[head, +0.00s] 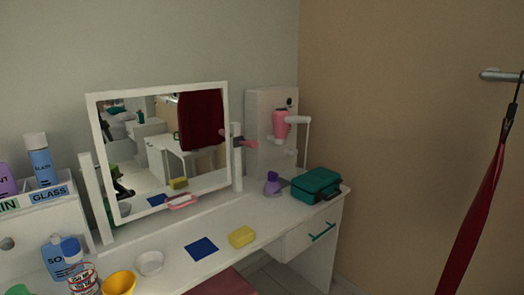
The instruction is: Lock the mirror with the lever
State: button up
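The mirror (165,98) has a white frame and stands on the white dressing table between a left post (95,199) and a right post (238,172). It looks slightly tilted in its stand. A small pink lever (249,144) with a dark base sits at the right post, near mid-height of the frame, and points to the right, roughly level. A pink piece (182,202) is at the lower edge of the mirror. My gripper is not in view, and nothing visible touches the lever.
The table (178,255) holds a yellow sponge (242,237), blue cloth (201,248), white bowl (149,263), yellow cup (118,284), purple bottle (272,184) and teal case (317,185). A pink hairdryer (280,122) hangs right of the lever. Several bottles crowd the left.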

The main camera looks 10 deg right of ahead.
aim_at(251, 143)
jog(key=i+u, duration=0.5)
jog(key=i+l+u, duration=0.15)
jog(key=i+u, duration=0.3)
jog(key=i+l+u, duration=0.35)
jog(key=u, duration=0.15)
jog(key=i, duration=0.15)
